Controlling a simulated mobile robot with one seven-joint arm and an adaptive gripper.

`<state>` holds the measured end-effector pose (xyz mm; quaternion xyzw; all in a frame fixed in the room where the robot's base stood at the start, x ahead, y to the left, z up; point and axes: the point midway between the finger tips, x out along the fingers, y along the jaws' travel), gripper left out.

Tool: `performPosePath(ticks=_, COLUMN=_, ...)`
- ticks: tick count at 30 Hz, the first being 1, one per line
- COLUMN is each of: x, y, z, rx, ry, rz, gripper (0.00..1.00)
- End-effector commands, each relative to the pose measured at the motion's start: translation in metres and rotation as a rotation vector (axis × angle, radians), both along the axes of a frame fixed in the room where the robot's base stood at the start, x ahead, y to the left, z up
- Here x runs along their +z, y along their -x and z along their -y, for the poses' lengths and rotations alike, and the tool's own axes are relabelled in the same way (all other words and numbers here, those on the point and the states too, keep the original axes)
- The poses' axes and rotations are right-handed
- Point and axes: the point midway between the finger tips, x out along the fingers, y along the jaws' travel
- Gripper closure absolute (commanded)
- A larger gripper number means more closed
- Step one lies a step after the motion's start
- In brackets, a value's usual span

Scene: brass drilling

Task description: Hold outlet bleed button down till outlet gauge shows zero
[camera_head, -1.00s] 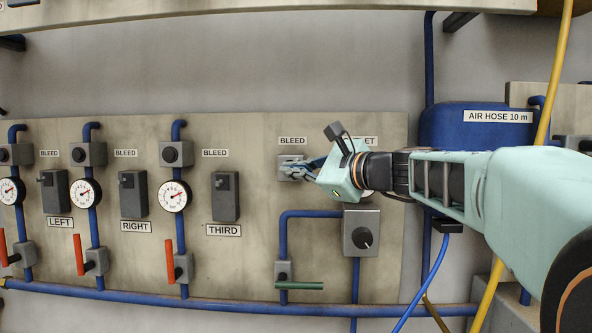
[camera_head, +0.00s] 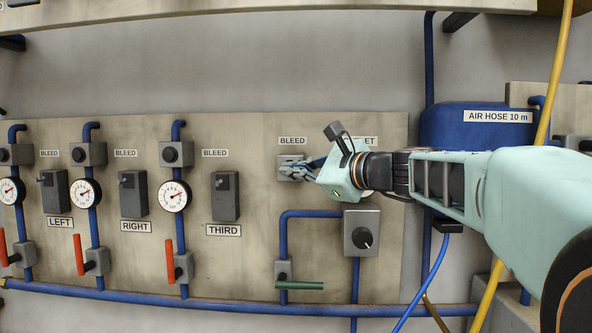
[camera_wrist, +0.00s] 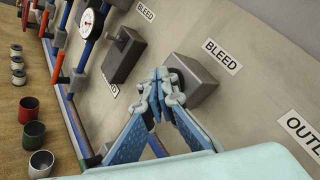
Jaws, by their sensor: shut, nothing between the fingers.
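The outlet bleed block (camera_head: 287,161) is a grey box under a BLEED label (camera_head: 293,141) on the panel's right part. It also shows in the wrist view (camera_wrist: 197,82). My gripper (camera_head: 290,169) is shut and empty, its fingertips at the front of that block. In the wrist view the fingertips (camera_wrist: 160,92) overlap the dark button on the block. I cannot tell how far the button is pressed. The outlet gauge is hidden behind my wrist in the head view. Only part of the outlet label (camera_head: 368,141) shows there; it also shows in the wrist view (camera_wrist: 301,132).
A grey regulator with a black knob (camera_head: 361,234) sits below my wrist. A green-handled valve (camera_head: 299,285) is lower left of it. The third gauge (camera_head: 173,195) and its bleed block (camera_head: 175,153) are further left. A blue tank (camera_head: 462,127) stands right. Several cups (camera_wrist: 33,109) show in the wrist view.

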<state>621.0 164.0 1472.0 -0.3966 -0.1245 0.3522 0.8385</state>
Motion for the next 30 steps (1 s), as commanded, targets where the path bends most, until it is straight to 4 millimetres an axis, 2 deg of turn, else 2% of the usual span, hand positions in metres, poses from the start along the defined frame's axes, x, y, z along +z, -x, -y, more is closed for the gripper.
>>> performPosePath(ticks=5, x=-0.001, y=0.001, z=0.001, rx=-0.002, ry=0.0, rz=0.0, gripper=1.0)
performPosePath(ticks=15, x=-0.001, y=0.017, z=0.0, rx=-0.001, ry=0.0, rz=0.0, gripper=1.0)
performPosePath(ticks=25, x=-0.001, y=0.019, z=-0.001, rx=0.0, ry=0.0, rz=0.0, gripper=1.0)
performPosePath(ticks=30, x=-0.001, y=0.032, z=-0.001, rx=0.0, ry=0.0, rz=0.002, gripper=1.0)
